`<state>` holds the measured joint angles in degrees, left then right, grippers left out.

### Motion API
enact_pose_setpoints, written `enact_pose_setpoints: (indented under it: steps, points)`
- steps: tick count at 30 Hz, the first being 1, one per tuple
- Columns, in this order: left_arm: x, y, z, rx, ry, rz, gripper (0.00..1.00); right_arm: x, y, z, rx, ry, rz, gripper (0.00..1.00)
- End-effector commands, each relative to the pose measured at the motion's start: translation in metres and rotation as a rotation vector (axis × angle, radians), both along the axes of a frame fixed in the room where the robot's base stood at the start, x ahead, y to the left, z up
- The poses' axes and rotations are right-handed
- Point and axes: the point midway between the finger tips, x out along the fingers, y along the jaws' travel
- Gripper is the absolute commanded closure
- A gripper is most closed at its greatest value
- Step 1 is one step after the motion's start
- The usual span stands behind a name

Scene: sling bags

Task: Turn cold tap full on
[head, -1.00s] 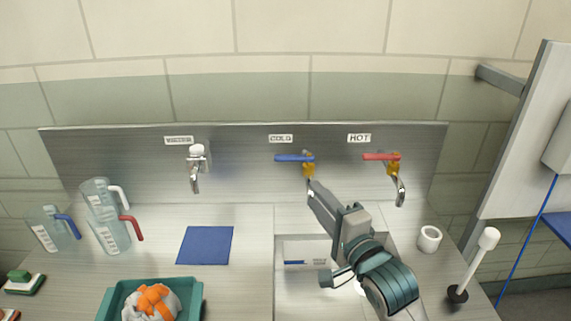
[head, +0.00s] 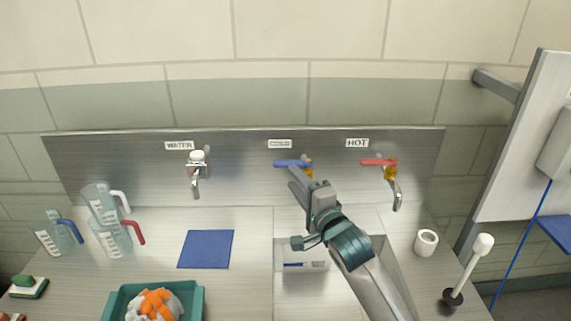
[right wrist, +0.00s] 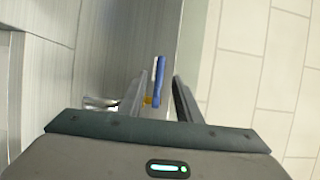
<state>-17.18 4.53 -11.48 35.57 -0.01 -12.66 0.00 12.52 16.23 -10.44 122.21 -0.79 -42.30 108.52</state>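The cold tap has a blue lever handle (head: 292,163) on a brass body (head: 308,172), mounted on the steel backsplash under a small label. The lever points left in the head view. My right gripper (head: 294,176) is just below and in front of the lever. In the right wrist view its two fingers (right wrist: 157,92) are apart, with the blue lever (right wrist: 159,76) showing between and beyond them. I cannot tell whether either finger touches it. The cold spout is mostly hidden behind my gripper in the head view. My left gripper is out of view.
The hot tap with a red lever (head: 378,162) is to the right, and the water tap (head: 197,172) to the left. Jugs (head: 110,232), a blue mat (head: 206,249) and a teal tray (head: 197,300) stand left. A white cup (head: 426,242) and plunger-like tool (head: 468,270) stand right.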

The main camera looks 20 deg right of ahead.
Motion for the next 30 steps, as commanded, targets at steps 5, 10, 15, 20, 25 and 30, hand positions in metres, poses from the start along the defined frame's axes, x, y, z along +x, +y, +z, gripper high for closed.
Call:
enact_pose_setpoints:
  steps: [5,10,15,20,25,30]
  points:
    - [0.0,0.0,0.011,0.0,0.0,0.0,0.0,0.031,0.003,0.002,-0.002,0.002,-0.001,0.69]
    - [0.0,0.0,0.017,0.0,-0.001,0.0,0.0,0.053,0.006,0.002,-0.002,0.0,-0.001,0.69]
    - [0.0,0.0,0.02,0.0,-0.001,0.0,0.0,0.065,0.007,0.0,0.0,0.001,-0.001,0.69]
    - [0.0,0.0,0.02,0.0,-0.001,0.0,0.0,0.068,0.008,0.0,-0.001,0.0,0.0,0.69]
    - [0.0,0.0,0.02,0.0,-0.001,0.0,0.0,0.068,0.008,0.0,-0.001,0.0,0.0,0.69]
    - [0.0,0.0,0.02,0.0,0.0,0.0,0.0,0.068,0.008,0.0,-0.001,0.0,0.0,0.95]
